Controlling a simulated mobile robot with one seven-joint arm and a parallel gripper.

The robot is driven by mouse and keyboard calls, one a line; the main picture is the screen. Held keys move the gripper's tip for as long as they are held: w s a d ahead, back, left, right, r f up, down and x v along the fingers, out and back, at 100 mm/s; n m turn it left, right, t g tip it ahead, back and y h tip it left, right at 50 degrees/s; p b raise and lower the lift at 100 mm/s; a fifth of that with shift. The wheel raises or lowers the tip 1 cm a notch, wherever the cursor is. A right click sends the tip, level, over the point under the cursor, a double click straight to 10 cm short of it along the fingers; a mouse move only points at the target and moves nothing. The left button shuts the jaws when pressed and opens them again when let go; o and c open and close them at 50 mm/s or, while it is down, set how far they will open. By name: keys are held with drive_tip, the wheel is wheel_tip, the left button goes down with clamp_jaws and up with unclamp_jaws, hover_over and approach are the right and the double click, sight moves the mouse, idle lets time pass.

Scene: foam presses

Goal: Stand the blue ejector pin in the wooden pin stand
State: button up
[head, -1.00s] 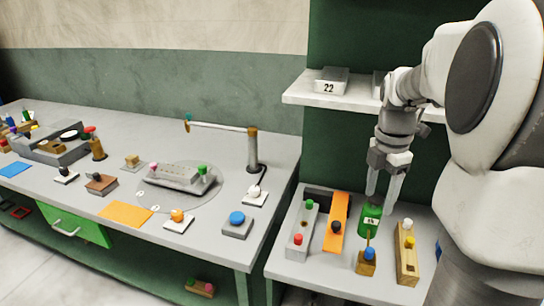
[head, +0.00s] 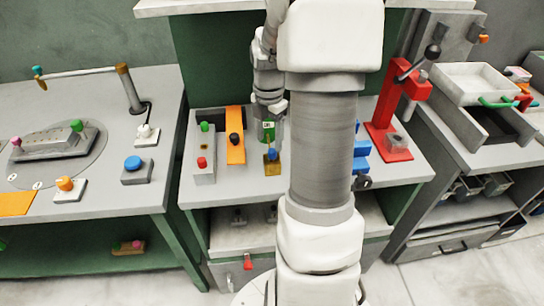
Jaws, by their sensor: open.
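A small wooden block (head: 272,168), which looks like the pin stand, is on the grey bench near its front edge. A blue piece (head: 272,154), likely the blue ejector pin's head, shows at its top; how it sits there is too small to tell. A green labelled object (head: 267,131) is just behind it. My gripper (head: 268,115) is open, pointing down above and around the green object's top; contact cannot be told. The gripper appears apart from the blue piece.
A grey block with green and red knobs (head: 204,160) and an orange strip (head: 235,150) lie left of the stand. My arm hides the bench to its right. Beyond are a blue object (head: 361,158) and a red press (head: 385,128). A left bench carries a blue button (head: 133,163).

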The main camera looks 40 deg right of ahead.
sight(272, 150)
drive_tip(key=f, duration=0.5)
drive_tip(key=shift+s+d+f+b, duration=0.1)
drive_tip(key=shift+s+d+b, duration=0.15)
drive_tip(key=shift+d+b, duration=0.1)
clamp_jaws()
